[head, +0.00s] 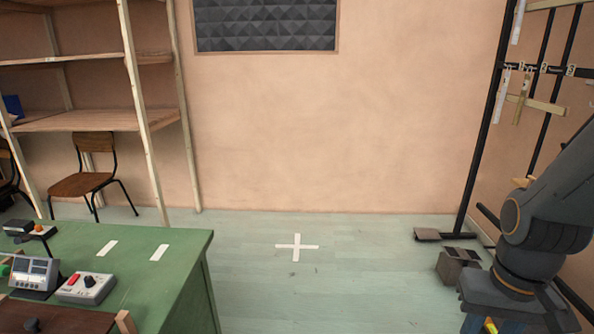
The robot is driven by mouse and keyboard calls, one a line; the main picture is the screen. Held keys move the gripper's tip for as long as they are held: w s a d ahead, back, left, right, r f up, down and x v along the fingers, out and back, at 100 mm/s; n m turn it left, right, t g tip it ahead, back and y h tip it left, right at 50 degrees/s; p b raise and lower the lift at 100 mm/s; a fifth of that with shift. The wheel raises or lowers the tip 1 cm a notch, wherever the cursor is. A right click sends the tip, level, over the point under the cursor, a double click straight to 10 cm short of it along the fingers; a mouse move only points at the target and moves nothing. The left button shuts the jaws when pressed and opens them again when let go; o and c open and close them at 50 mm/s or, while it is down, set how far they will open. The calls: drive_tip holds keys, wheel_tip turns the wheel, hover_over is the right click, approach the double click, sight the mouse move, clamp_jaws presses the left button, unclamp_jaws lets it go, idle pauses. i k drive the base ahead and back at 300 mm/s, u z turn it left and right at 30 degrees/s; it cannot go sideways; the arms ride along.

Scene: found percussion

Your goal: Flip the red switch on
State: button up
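A small red switch (73,280) sits on the left part of a light grey control box (84,290), beside a black knob (90,281). The box lies near the right end of a green table (150,270) at the lower left of the head view. The switch is too small to tell whether it is on or off. My gripper is not in view; only part of my arm shows at the right, far from the box.
A grey device with small displays (36,272) stands left of the box, and a brown wooden tray (65,318) lies in front. A chair (88,185) and wooden shelves (100,120) stand behind. A black rack (489,120) stands at right. The floor (340,270) between is clear.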

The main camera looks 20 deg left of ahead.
sight(73, 280)
drive_tip(key=u, duration=0.75)
drive_tip(key=i, duration=1)
drive_tip(key=u, duration=1.95)
drive_tip(key=i, duration=0.65)
drive_tip(key=u, duration=0.15)
